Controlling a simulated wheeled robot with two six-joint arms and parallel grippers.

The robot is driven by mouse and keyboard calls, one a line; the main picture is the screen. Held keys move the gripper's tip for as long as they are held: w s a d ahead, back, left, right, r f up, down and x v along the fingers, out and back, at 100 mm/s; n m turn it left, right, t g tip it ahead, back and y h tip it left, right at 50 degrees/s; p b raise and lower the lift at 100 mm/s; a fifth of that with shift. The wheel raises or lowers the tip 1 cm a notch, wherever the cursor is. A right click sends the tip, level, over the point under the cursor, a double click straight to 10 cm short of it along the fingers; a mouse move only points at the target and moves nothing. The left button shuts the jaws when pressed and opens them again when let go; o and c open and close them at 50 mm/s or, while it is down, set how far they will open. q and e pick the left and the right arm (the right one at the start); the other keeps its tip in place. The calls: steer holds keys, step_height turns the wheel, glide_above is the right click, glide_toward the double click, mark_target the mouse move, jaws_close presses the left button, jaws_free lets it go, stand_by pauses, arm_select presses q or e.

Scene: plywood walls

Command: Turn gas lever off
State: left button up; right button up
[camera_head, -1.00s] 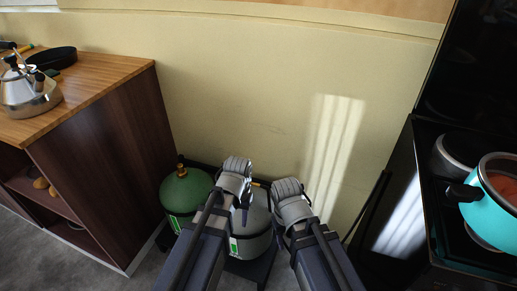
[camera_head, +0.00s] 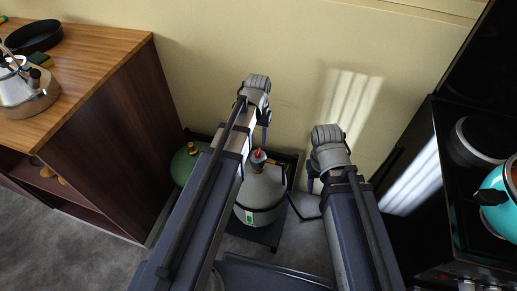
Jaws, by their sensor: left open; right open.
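My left gripper (camera_head: 264,128) is open, above and behind the grey tank's valve. My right gripper (camera_head: 312,183) is open, to the right of the valve and apart from it.
A wooden cabinet (camera_head: 107,130) with a kettle (camera_head: 30,92) and a black pan (camera_head: 33,37) stands at left. A black stove (camera_head: 450,180) with a turquoise pot (camera_head: 495,198) stands at right. The yellow wall (camera_head: 210,60) is close behind the tanks.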

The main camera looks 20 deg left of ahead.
mark_target(258, 151)
arm_select(q)
step_height(258, 151, down, 7)
steer(key=b, duration=0.6)
jaws_close()
stand_by(0.4)
